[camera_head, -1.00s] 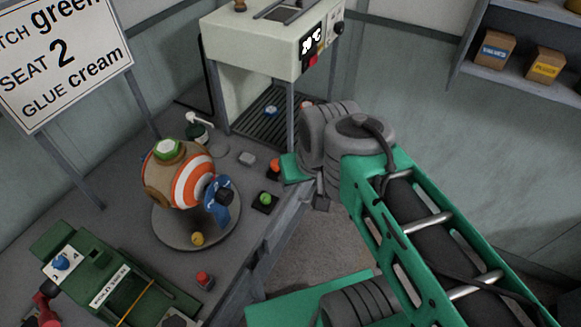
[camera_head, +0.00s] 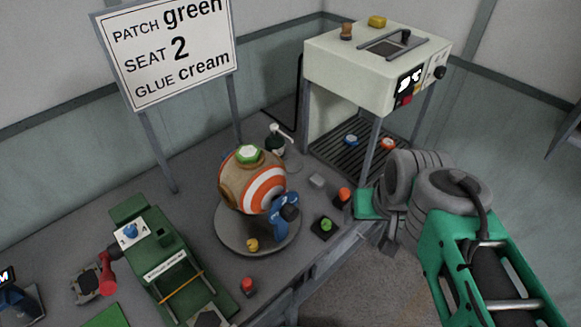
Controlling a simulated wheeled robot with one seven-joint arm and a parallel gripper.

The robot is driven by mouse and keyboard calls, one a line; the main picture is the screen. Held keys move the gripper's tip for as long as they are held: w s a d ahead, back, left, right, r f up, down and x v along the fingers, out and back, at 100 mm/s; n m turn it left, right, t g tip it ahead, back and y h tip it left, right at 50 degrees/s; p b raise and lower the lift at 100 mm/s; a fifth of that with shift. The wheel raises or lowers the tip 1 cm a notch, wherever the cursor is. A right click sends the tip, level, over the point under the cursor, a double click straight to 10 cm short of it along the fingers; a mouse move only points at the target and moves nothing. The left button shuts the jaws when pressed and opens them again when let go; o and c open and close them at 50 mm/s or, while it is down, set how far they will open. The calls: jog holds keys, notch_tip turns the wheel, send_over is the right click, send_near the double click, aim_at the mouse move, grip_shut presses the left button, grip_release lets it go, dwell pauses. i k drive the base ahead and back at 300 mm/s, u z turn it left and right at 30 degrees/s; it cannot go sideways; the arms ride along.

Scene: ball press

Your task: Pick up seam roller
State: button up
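A tool with a red handle (camera_head: 107,275) and a dark head stands at the left of the bench, against the green fixture (camera_head: 165,262). It may be the seam roller, but I cannot tell for sure. A blue part with a dark knob (camera_head: 284,210) sits at the right side of the striped ball (camera_head: 262,187). My gripper (camera_head: 388,238) is at the bench's right edge, well right of both and touching neither. Its fingers are small and partly hidden by my arm, so I cannot tell whether it is open.
The ball rests on a round grey turntable (camera_head: 240,238). A pale press (camera_head: 365,72) stands at the back right over a slatted rack (camera_head: 350,150). A sign (camera_head: 170,50) stands behind. Floor is clear below the edge.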

aim_at(343, 200)
jog(key=z, duration=1.25)
jog(key=i, duration=1.05)
jog(key=u, duration=4.75)
